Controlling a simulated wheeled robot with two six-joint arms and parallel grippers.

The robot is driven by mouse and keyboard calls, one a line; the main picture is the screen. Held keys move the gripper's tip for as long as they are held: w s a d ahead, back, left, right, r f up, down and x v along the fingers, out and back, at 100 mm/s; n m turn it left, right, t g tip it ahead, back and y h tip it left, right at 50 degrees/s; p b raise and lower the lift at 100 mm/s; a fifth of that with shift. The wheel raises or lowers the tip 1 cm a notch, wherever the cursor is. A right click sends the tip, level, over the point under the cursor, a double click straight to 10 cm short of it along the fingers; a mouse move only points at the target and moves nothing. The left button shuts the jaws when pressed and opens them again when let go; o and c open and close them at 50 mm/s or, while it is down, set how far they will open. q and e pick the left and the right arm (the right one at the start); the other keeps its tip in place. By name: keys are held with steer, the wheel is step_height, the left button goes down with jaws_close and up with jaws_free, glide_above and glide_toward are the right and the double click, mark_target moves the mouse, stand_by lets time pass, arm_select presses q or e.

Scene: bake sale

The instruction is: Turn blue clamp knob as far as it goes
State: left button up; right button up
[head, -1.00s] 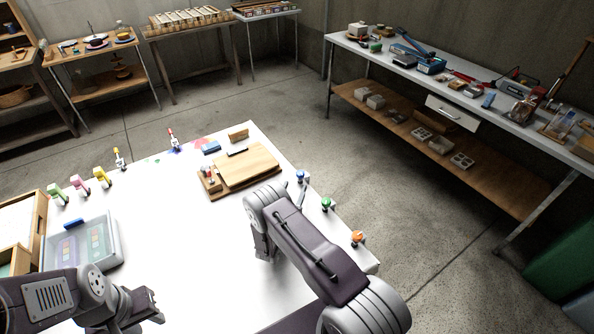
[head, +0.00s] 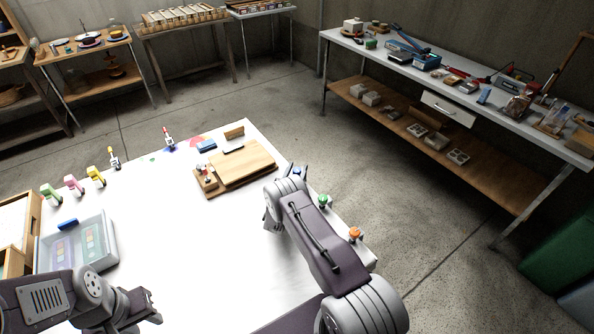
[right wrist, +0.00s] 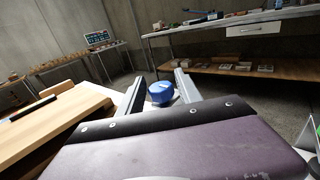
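The blue clamp knob (right wrist: 160,92) shows in the right wrist view, between the two fingers of my right gripper (right wrist: 160,78). The fingers are open, with gaps visible beside the knob. In the head view the blue knob (head: 300,170) is at the right edge of the white table, partly hidden behind my right wrist; the fingertips are hard to make out there. My left gripper (head: 146,306) is low over the near left of the table, away from the knob; its finger opening is unclear.
Green (head: 322,201) and orange (head: 354,234) clamp knobs stand nearer along the same table edge. A wooden board (head: 245,163) lies left of the blue knob. A clear-lidded box (head: 108,254) is at the left. Open floor lies beyond the right edge.

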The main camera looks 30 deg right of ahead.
jaws_close()
arm_select(q)
step_height(320, 180, down, 11)
steer(key=b, duration=1)
steer(key=shift+r+b, duration=0.15)
steer(key=shift+b, duration=0.2)
arm_select(e)
steer(key=m+g+h, duration=0.4)
steer(key=g, duration=0.1)
steer(key=shift+f+m+g, duration=0.2)
steer(key=shift+m+g, duration=0.1)
arm_select(q)
steer(key=shift+f, duration=0.2)
arm_select(e)
steer(key=shift+r+g, duration=0.2)
steer(key=shift+g, duration=0.2)
arm_select(q)
steer(key=shift+r, duration=0.1)
arm_select(e)
steer(key=shift+o, duration=2.2)
jaws_free()
steer(key=shift+a, duration=0.1)
arm_select(q)
steer(key=shift+r+p, duration=0.3)
steer(key=shift+r, duration=0.05)
arm_select(e)
steer(key=v, duration=0.8)
steer(key=shift+s+a, duration=0.25)
steer(key=shift+a, duration=0.1)
